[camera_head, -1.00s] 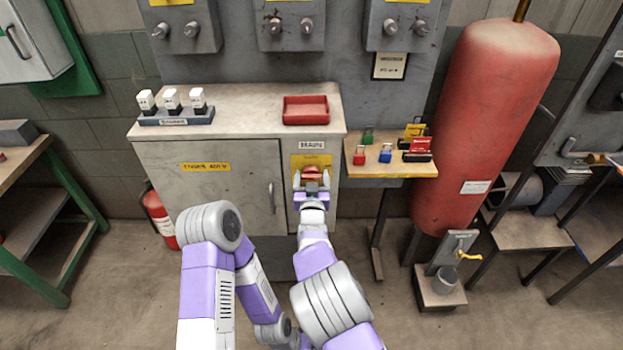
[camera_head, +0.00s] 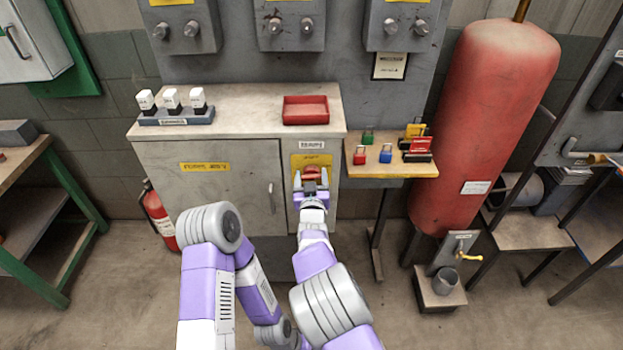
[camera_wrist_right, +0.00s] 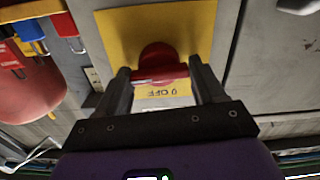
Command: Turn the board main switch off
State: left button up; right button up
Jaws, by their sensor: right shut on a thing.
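The board main switch is a red handle (camera_head: 312,173) on a yellow plate (camera_head: 311,160), on the front of the grey cabinet (camera_head: 225,185). My right gripper (camera_head: 311,182) is at the plate, its two fingers on either side of the handle and shut on it. In the right wrist view, the red handle (camera_wrist_right: 160,65) lies crosswise between the fingers, in front of the yellow plate (camera_wrist_right: 160,30). A label with "OFF" shows just below the handle there. My left arm is folded low in the head view; its gripper does not show.
A red tray (camera_head: 305,110) and a rack with white-topped pieces (camera_head: 172,104) stand on the cabinet top. Coloured padlocks (camera_head: 385,153) sit on a small shelf (camera_head: 372,168) close to the right. A red tank (camera_head: 490,110) stands further right.

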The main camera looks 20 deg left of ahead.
jog(key=n+b, duration=0.1)
jog(key=n, duration=0.3)
jog(key=shift+f, duration=0.1)
jog(key=n, duration=0.4)
jog(key=shift+a+n+b, duration=0.15)
jog(key=shift+n+b, duration=0.2)
jog(key=shift+n, duration=0.05)
jog(key=n+b, duration=0.1)
jog(key=n, duration=0.3)
jog(key=shift+s+f, duration=0.1)
jog(key=shift+f, duration=0.05)
jog(key=shift+n+b, duration=0.55)
jog(key=shift+n, duration=1.35)
jog(key=o, duration=0.7)
